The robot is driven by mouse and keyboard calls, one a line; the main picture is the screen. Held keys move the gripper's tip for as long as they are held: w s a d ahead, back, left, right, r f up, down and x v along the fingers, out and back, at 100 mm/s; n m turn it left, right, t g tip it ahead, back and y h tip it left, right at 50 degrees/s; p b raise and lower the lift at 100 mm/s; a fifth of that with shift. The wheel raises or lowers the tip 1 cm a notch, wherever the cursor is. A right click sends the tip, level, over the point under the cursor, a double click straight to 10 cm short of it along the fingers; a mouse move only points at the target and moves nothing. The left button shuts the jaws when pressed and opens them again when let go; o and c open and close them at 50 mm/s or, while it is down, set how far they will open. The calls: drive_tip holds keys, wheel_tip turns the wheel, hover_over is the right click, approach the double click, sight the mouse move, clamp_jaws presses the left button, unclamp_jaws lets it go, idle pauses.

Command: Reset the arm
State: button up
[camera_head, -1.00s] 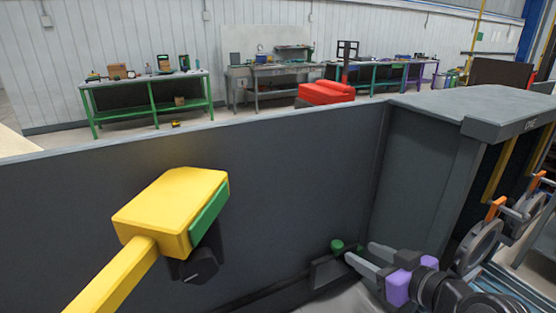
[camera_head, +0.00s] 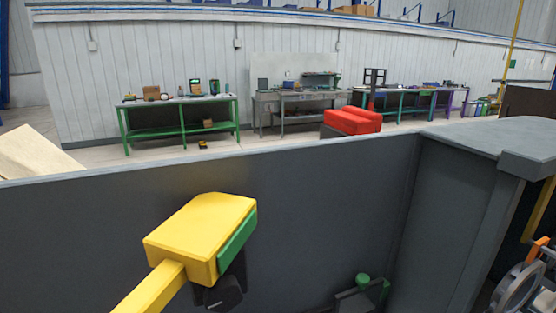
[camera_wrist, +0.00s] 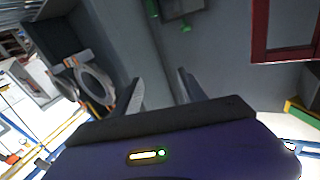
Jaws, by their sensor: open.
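My gripper (camera_wrist: 162,95) shows in the wrist view, its two grey fingers spread apart with nothing between them. Behind the fingers is a dark grey wall. The gripper is out of the head view now. Ring-shaped parts with orange tops (camera_wrist: 97,85) hang at the left in the wrist view; one also shows at the lower right edge of the head view (camera_head: 517,290). A small green knob (camera_head: 362,280) sits by a dark bracket low on the wall in the head view.
A yellow box on a yellow bar (camera_head: 200,235) stands close in front at the lower left. A dark grey panel (camera_head: 320,200) and a grey housing (camera_head: 470,140) enclose the area. Green (camera_head: 180,125) and grey workbenches and a red box (camera_head: 352,121) stand beyond.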

drive_tip(key=s+a+f+n+g+y, duration=0.1)
drive_tip(key=s+a+f, duration=0.1)
drive_tip(key=s, duration=0.5)
drive_tip(key=s+a+f+n+g+y, duration=0.1)
drive_tip(key=s+a+f, duration=0.1)
drive_tip(key=s, duration=0.5)
drive_tip(key=s+a+f+n+g+y, duration=0.1)
drive_tip(key=s+a, duration=0.2)
drive_tip(key=s, duration=0.5)
drive_tip(key=shift+a+f+g, duration=0.15)
drive_tip(key=shift+f+g, duration=0.15)
drive_tip(key=shift+f, duration=0.1)
drive_tip(key=shift+a, duration=0.1)
